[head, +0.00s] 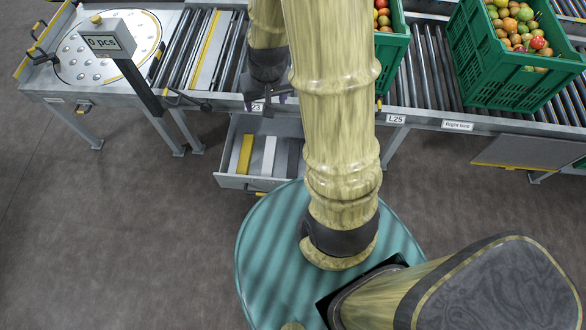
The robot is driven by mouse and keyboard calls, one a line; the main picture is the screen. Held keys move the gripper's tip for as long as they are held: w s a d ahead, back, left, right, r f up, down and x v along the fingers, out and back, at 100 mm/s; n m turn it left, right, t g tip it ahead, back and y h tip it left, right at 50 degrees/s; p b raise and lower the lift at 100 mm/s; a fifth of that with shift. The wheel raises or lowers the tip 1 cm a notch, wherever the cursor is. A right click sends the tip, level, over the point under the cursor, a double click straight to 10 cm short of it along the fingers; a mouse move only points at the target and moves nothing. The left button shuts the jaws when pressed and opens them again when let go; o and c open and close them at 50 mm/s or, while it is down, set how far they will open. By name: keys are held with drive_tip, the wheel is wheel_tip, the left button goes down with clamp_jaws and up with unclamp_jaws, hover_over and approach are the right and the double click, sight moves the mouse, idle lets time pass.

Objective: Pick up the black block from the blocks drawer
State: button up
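The blocks drawer (231,181) is pulled out under the conveyor in the head view. In it, from left to right, lie a yellow block (245,154), a white block (269,157) and a dark block (293,158), which looks like the black one. My arm passes close to the dark block's right side and hides the right part of the drawer. My gripper (267,98) is above and beyond the drawer, near the conveyor's front edge. It is dark and small, partly hidden by my arm, so its opening is unclear. No block shows in it.
The floor (110,230) at left is clear.

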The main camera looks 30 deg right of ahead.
drive_tip(key=w+d+f+m+b, duration=0.15)
drive_tip(key=f+b, duration=0.25)
drive_tip(key=f, duration=0.5)
drive_tip(key=w+d+f+m+b, duration=0.1)
drive_tip(key=w+d+f+b, duration=0.3)
drive_tip(key=f, duration=0.6)
drive_tip(key=m+h+b, duration=0.1)
drive_tip(key=m+b, duration=0.1)
drive_tip(key=b, duration=0.7)
hover_over(293, 160)
drive_tip(key=s+a, duration=0.1)
drive_tip(key=s, duration=0.1)
drive_tip(key=s+x, duration=0.2)
drive_tip(key=x, duration=0.7)
drive_tip(key=s+a+f+x, duration=0.1)
drive_tip(key=x, duration=0.8)
drive_tip(key=shift+s+a+g, duration=0.15)
drive_tip(key=shift+s+g, duration=0.15)
drive_tip(key=shift+g, duration=0.1)
drive_tip(key=shift+r, duration=0.1)
drive_tip(key=f+b, duration=0.1)
drive_tip(key=f, duration=0.3)
drive_tip(key=w+f+b, duration=0.1)
drive_tip(key=f, duration=0.3)
drive_tip(key=d+f+b, duration=0.1)
drive_tip(key=f+b, duration=0.1)
drive_tip(key=f, duration=0.2)
drive_tip(key=shift+w, duration=0.25)
